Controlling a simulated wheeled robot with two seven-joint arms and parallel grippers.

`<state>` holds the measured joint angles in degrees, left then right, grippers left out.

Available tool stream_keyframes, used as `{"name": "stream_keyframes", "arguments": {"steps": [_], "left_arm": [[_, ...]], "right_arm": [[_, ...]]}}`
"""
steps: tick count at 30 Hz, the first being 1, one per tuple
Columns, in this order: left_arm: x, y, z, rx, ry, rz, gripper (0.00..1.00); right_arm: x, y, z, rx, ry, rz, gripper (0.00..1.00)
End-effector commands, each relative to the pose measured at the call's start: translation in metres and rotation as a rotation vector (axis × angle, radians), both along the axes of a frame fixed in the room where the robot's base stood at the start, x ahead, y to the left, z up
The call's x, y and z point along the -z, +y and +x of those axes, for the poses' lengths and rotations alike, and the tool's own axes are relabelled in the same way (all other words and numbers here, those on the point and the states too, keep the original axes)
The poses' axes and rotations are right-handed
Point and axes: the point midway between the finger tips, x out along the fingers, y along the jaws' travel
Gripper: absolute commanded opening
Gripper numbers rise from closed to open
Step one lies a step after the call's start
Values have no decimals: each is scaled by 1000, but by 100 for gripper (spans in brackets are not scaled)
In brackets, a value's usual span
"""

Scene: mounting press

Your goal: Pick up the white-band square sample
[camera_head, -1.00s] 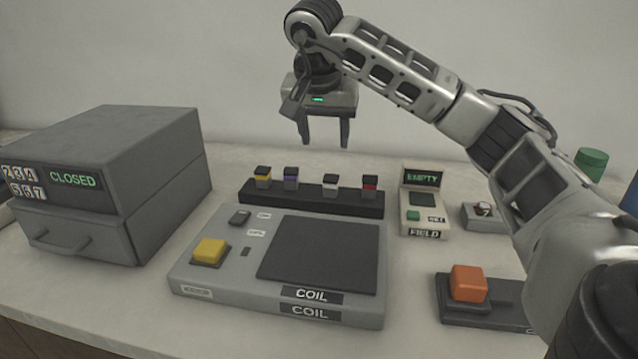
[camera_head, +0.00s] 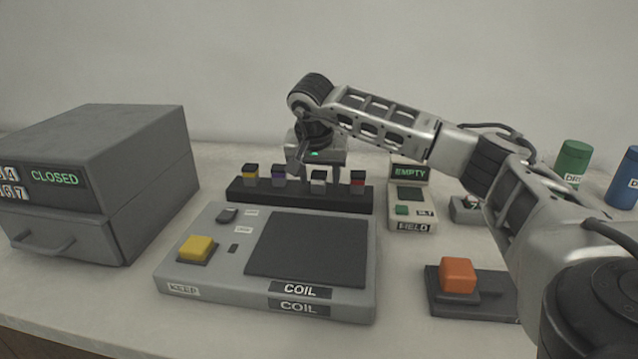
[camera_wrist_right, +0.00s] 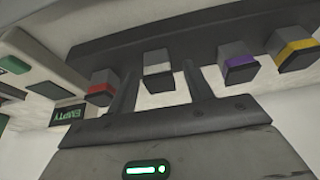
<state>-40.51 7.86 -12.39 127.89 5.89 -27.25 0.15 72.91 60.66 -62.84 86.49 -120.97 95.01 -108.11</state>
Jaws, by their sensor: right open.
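The white-band square sample (camera_head: 318,182) is a small grey block with a dark top and a white band. It stands upright in the dark rack (camera_head: 238,190) behind the coil unit. It also shows in the right wrist view (camera_wrist_right: 158,70). My right gripper (camera_head: 317,172) is down at the rack, pointing downward. In the wrist view its open fingers (camera_wrist_right: 161,80) lie on either side of the white-band sample, with gaps visible. The fingertips are partly hidden by the rack and samples in the head view. My left gripper is not in view.
Yellow-band (camera_head: 250,175), purple-band (camera_head: 279,176) and red-band (camera_head: 357,183) samples share the rack. The coil unit (camera_head: 365,265) lies in front. The EMPTY display box (camera_head: 408,222) stands right of the rack, the CLOSED cabinet (camera_head: 130,150) at left.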

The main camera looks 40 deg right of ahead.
Motion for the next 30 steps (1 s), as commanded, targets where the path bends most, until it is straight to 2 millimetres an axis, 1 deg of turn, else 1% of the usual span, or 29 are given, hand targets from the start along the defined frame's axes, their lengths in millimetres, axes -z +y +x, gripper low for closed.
{"name": "stream_keyframes", "arguments": {"steps": [5, 6, 8, 9, 11, 19, 23, 26, 30], "left_arm": [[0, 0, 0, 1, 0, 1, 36], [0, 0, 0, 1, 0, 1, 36], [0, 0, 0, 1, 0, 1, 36], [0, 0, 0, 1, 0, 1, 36], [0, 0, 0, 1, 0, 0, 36], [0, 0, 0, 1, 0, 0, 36], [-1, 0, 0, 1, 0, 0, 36], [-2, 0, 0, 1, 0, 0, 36], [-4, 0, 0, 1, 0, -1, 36]], "right_arm": [[0, 0, 0, -1, 0, 0, 51], [0, 0, 0, -1, 0, 0, 45], [0, 0, 0, -1, 0, 0, 29], [0, 0, 0, -1, 0, 0, 18], [0, 0, 0, -1, 0, 0, 1], [-1, 0, 0, -1, -2, 0, 0], [-6, 0, 1, 0, -4, 0, 0], [-15, 0, 1, 0, -4, 0, 0], [-37, 1, 1, 0, -7, 1, 0]]}}
